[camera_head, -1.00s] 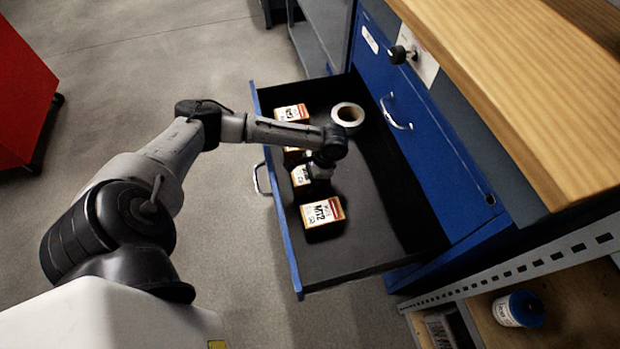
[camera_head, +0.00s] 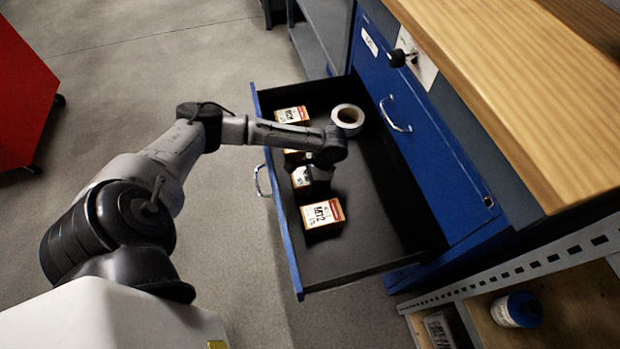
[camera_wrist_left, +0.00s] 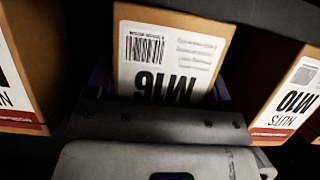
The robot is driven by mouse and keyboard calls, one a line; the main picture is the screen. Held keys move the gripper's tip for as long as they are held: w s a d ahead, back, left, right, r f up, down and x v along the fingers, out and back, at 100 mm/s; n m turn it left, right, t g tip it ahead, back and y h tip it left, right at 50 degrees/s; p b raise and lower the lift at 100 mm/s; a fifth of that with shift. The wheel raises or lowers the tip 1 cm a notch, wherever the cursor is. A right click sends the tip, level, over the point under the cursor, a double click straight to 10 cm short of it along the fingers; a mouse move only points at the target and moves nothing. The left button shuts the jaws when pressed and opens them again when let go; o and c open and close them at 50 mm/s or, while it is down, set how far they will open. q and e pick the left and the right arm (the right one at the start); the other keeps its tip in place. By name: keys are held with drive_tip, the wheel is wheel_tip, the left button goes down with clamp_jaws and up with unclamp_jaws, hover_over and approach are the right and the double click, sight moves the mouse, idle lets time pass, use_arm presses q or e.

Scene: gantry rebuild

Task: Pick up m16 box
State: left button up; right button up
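The m16 box (camera_wrist_left: 170,60) is an orange-brown carton with a white label. "M16" reads upside down in the middle of the left wrist view. In the head view, the box (camera_head: 302,178) under my left gripper appears to be this one, partly covered by the wrist. My left gripper (camera_head: 318,178) is down at the box inside the open drawer. In the wrist view, the gripper body (camera_wrist_left: 160,125) is close against the label's near edge, with finger edges beside the box. Whether they press on it is unclear. My right gripper is not seen.
The open blue drawer (camera_head: 345,270) has a dark floor. An M12 box (camera_head: 322,213) stands in front, other boxes (camera_head: 292,115) behind, and a tape roll (camera_head: 347,117) at the back. An M10 box (camera_wrist_left: 292,100) is close on the right in the wrist view. A wooden worktop (camera_head: 520,90) overhangs at right.

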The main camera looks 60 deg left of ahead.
use_arm(q)
drive_tip(key=c, duration=0.7)
